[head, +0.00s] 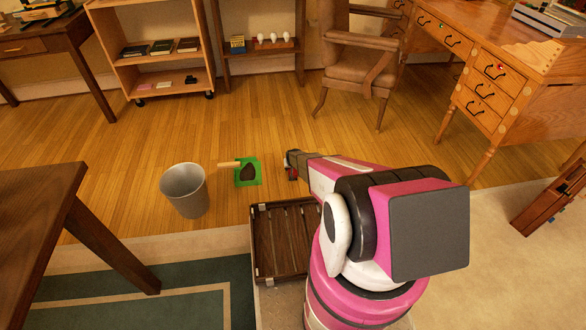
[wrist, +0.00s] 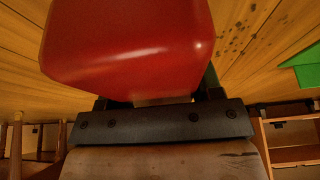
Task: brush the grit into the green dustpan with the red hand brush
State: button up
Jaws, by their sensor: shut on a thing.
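My gripper (head: 293,160) is low over the wooden floor and shut on the red hand brush (wrist: 130,45), which fills the upper middle of the wrist view. In the head view only a small red part of the brush (head: 293,174) shows below the gripper. The green dustpan (head: 258,181) lies on the floor to the left of the brush, apart from it, with a pale wooden handle pointing left. A dark patch shows inside the pan; I cannot tell what it is. The pan's green edge (wrist: 303,72) shows at right in the wrist view. Dark specks of grit (wrist: 235,40) lie scattered on the floor between brush and pan.
A grey waste bin (head: 185,190) stands left of the pan. A dark slatted wooden tray (head: 285,240) lies in front of the brush, beside my arm. A table (head: 50,215) stands at left, a chair (head: 355,70) behind. The floor behind the pan is clear.

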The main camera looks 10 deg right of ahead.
jog(key=shift+w+a, duration=0.2)
jog(key=shift+a, duration=1.05)
jog(key=shift+w+a+f, duration=0.1)
jog(key=shift+w+a, duration=0.05)
jog(key=shift+a, duration=0.8)
jog(key=shift+w+a+r, duration=0.1)
jog(key=shift+w+a, duration=0.1)
jog(key=shift+a, duration=0.8)
jog(key=shift+w+a+f, duration=0.1)
jog(key=shift+w+a, duration=0.05)
jog(key=shift+a, duration=0.8)
jog(key=shift+w+a, duration=0.15)
jog(key=shift+a, duration=0.9)
jog(key=shift+w+a, duration=0.15)
jog(key=shift+a, duration=0.85)
jog(key=shift+w+a, duration=0.15)
jog(key=shift+a, duration=0.7)
jog(key=shift+w+a, duration=0.1)
jog(key=shift+a, duration=0.7)
jog(key=shift+f, duration=0.1)
jog(key=d+r, duration=0.3)
jog(key=r, duration=0.4)
jog(key=shift+r, duration=0.15)
